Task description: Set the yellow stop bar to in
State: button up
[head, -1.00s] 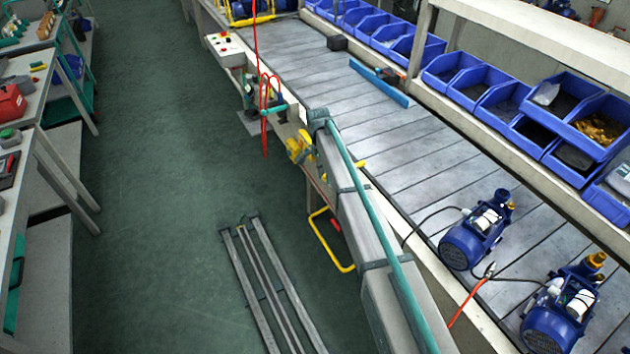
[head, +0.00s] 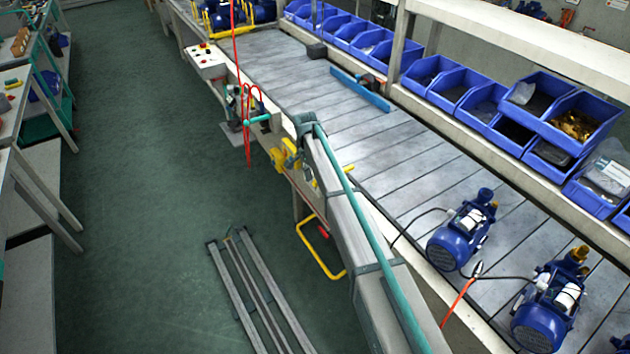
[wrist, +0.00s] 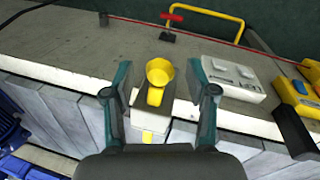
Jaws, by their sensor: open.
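In the wrist view a yellow piece (wrist: 158,72) with a round, cup-like end and a short shank stands at the bench edge; it appears to be the stop bar's end. My gripper (wrist: 158,84) is open, with one teal-and-grey finger on each side of this piece and visible gaps between. Whether any part touches is not clear. In the head view my arm reaches along the bench, and a small yellow bar end (head: 346,168) shows beside it over the slatted conveyor. The gripper is largely hidden there.
A yellow loop frame (head: 320,262) hangs off the bench's aisle side, with a red handle near it. A white labelled box (wrist: 228,78) and a yellow-and-blue device (wrist: 296,92) lie right of my gripper. Blue pumps (head: 462,232) stand on the conveyor. The aisle floor is mostly clear.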

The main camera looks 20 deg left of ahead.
notch_tip(320, 180, up, 11)
jog(key=w+a, duration=0.1)
jog(key=a, duration=0.1)
jog(key=shift+r, duration=0.1)
jog(key=shift+c, duration=0.3)
